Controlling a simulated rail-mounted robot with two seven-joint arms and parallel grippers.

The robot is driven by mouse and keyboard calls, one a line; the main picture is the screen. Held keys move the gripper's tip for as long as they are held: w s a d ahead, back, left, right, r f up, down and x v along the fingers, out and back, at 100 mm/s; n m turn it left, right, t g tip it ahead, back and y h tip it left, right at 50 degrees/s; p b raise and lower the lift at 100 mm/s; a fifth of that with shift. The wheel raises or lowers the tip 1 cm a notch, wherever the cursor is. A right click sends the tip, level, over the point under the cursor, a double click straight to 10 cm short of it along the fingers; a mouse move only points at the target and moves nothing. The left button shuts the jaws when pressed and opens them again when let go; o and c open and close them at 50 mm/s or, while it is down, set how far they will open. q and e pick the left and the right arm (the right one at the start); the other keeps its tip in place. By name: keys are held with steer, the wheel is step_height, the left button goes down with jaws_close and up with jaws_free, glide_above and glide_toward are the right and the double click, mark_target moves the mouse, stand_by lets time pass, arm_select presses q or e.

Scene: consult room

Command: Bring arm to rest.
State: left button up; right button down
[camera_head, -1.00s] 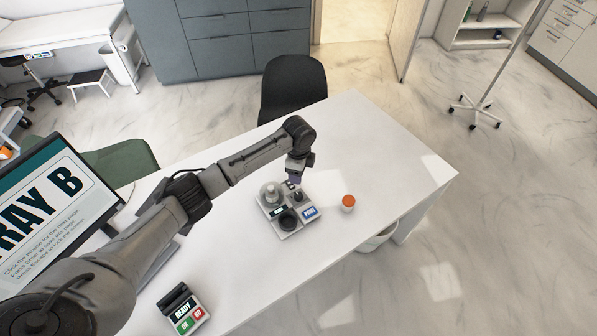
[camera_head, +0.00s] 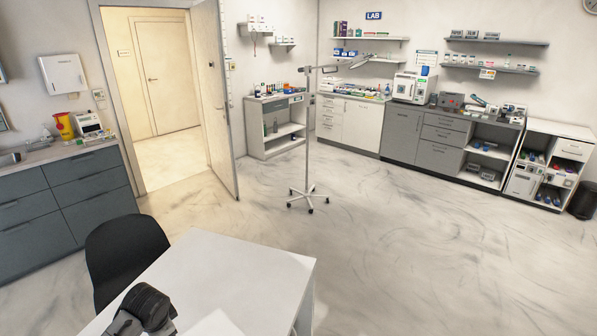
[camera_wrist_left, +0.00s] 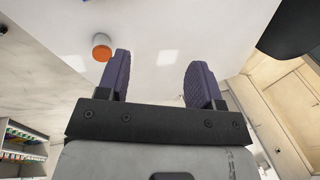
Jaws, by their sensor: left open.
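My left gripper (camera_wrist_left: 157,78) is open in the left wrist view, with its two purple fingers apart and nothing between them. It is above the white desk (camera_wrist_left: 225,30). In the head view, part of my left arm shows at the bottom edge, over the desk (camera_head: 225,265); its gripper cannot be made out there. My right arm and gripper are in neither view.
A black chair (camera_head: 125,255) stands at the desk. A wheeled stand (camera_head: 308,190) is on open floor. Counters line the back wall; a door (camera_head: 218,95) stands open.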

arm_select(q)
steer(key=w+d+r+n+t, duration=0.1)
steer(key=d+r+t, duration=0.45)
steer(key=r, duration=0.55)
steer(key=s+d+r+n+t, duration=0.2)
steer(key=s+d, duration=0.5)
steer(key=s, duration=0.1)
steer(key=s+d+f+n+g+h, duration=0.1)
steer(key=s+f+g, duration=0.1)
steer(key=s+f, duration=0.7)
steer(key=s+f+n+g, duration=0.15)
steer(key=s+f, duration=0.35)
steer(key=s, duration=0.8)
steer(key=s+d+f+n+g+h, duration=0.1)
steer(key=s+f+g, duration=0.2)
steer(key=s+f, duration=0.65)
step_height(320, 180, up, 28)
steer(key=s+p, duration=0.1)
steer(key=p, duration=2.5)
steer(key=shift+s+a, duration=0.15)
steer(key=shift+s, duration=0.05)
steer(key=shift+r+m, duration=0.1)
steer(key=shift+m, duration=0.15)
